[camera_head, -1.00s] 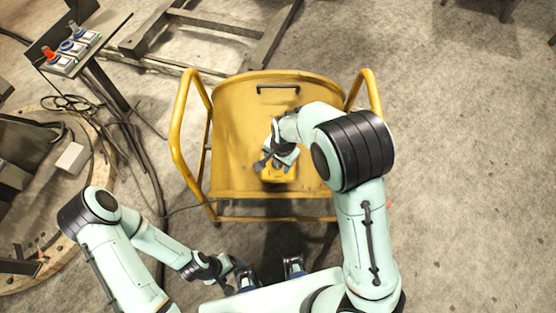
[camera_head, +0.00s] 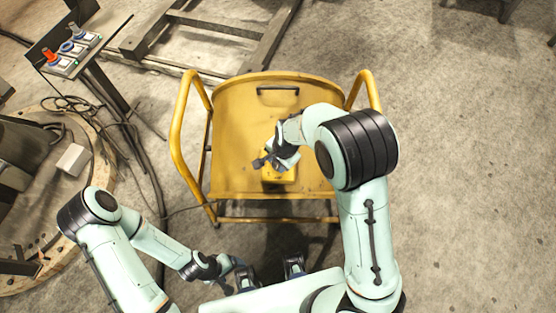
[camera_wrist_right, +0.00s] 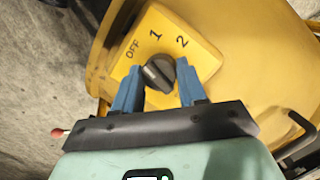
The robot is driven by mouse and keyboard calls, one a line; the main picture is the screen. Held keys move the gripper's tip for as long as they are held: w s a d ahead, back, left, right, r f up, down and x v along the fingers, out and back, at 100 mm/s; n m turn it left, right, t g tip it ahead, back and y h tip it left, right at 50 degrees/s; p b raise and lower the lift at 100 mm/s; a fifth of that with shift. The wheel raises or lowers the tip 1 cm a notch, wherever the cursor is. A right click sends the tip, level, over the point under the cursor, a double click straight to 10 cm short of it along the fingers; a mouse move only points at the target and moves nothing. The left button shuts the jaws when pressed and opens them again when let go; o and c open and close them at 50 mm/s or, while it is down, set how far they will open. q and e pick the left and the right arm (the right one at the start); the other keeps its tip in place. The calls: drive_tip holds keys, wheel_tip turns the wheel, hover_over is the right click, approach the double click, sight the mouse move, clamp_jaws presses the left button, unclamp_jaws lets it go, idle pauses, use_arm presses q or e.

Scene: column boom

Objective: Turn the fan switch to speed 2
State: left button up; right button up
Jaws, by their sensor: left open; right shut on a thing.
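The fan switch is a dark knob (camera_wrist_right: 158,73) on a yellow switch box (camera_wrist_right: 207,62), labelled OFF, 1 and 2 in the right wrist view. The box also shows in the head view (camera_head: 282,178), on the front of the yellow drum fan (camera_head: 240,115). My right gripper (camera_wrist_right: 160,80) has its blue fingers on both sides of the knob and is shut on it. The knob's pale-marked end is toward the left, on the OFF side; its exact setting is hard to tell. My left gripper (camera_head: 238,272) is open and empty, low beside my base, away from the fan.
Yellow tube rails (camera_head: 184,130) flank the fan, and a small black handle (camera_head: 278,88) is on its top. A stand with a red button (camera_head: 50,56), cables (camera_head: 70,103) and a wooden reel (camera_head: 95,185) are at left. The floor at right is clear.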

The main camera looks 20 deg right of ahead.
drive_tip(key=m+t, duration=0.1)
drive_tip(key=m, duration=0.3)
drive_tip(key=shift+s+y+p, duration=0.1)
drive_tip(key=shift+y+p, duration=0.2)
drive_tip(key=m+t, duration=0.1)
drive_tip(key=m, duration=0.3)
drive_tip(key=shift+s, duration=0.1)
drive_tip(key=m+t+b, duration=0.1)
drive_tip(key=m, duration=0.2)
drive_tip(key=shift+f+m, duration=0.1)
drive_tip(key=shift+m, duration=0.2)
use_arm(q)
drive_tip(key=shift+s+f+b, duration=0.25)
drive_tip(key=shift+f+b, duration=0.2)
drive_tip(key=shift+f, duration=0.1)
drive_tip(key=shift+s+f+b, duration=0.25)
drive_tip(key=shift+f+b, duration=0.15)
drive_tip(key=shift+f, duration=0.15)
use_arm(e)
drive_tip(key=shift+s+m+t, duration=0.1)
drive_tip(key=shift+m+t, duration=0.4)
drive_tip(key=shift+m, duration=1.5)
drive_tip(key=o, duration=1)
drive_tip(key=shift+o, duration=0.2)
